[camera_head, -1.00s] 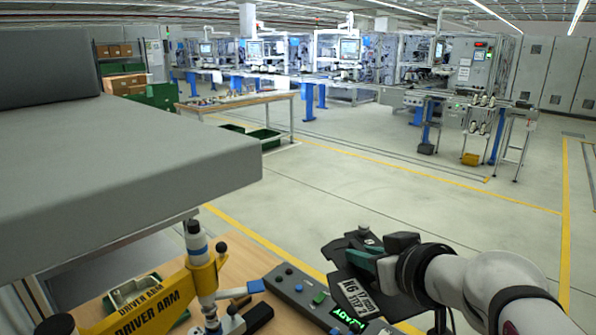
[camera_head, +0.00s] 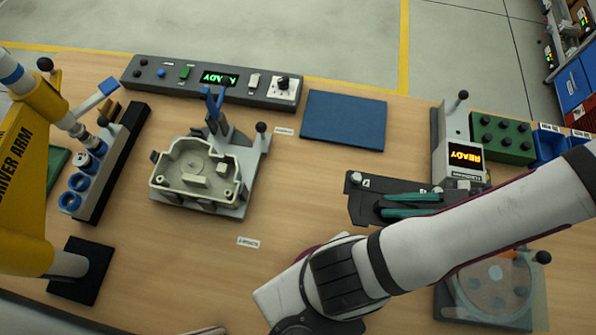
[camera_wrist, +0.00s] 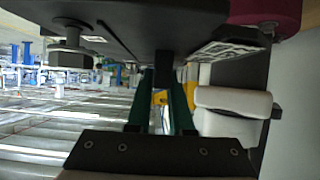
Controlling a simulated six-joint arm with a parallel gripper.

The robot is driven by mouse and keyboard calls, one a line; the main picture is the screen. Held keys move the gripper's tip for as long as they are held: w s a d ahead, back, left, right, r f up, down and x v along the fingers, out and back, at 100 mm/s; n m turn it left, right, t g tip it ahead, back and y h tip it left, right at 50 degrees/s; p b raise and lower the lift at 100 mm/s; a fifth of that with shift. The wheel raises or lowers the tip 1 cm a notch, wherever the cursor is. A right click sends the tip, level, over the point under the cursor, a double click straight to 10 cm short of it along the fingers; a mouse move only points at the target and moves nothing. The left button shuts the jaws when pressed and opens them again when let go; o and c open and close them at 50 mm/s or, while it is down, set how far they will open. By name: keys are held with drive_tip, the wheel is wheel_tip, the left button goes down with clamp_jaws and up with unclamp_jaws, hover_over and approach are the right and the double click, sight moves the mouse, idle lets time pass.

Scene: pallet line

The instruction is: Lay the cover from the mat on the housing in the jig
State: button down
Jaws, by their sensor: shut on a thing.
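The housing (camera_head: 195,172) is a beige open-topped shell, seated in the grey jig (camera_head: 236,204) at centre left. Blue clamp handles (camera_head: 213,103) stand at the jig's back. The blue mat (camera_head: 343,120) is bare. My gripper (camera_head: 384,205), with green fingers, is shut on a dark, flat piece that appears to be the cover (camera_head: 360,208), right of the housing and apart from it. In the wrist view the fingers (camera_wrist: 164,76) close on a dark rib of the cover (camera_wrist: 120,25), which carries pale labels. Its underside is hidden in the head view.
A yellow driver arm (camera_head: 25,190) and a rack with blue rings (camera_head: 105,165) are at left. Bare table lies between jig and gripper.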

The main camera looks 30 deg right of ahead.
hover_over(337, 199)
wheel_tip(337, 199, down, 7)
drive_tip(key=shift+s+r, duration=0.1)
wheel_tip(337, 199, down, 4)
drive_tip(key=shift+f, duration=0.15)
drive_tip(key=c, duration=0.8)
unclamp_jaws()
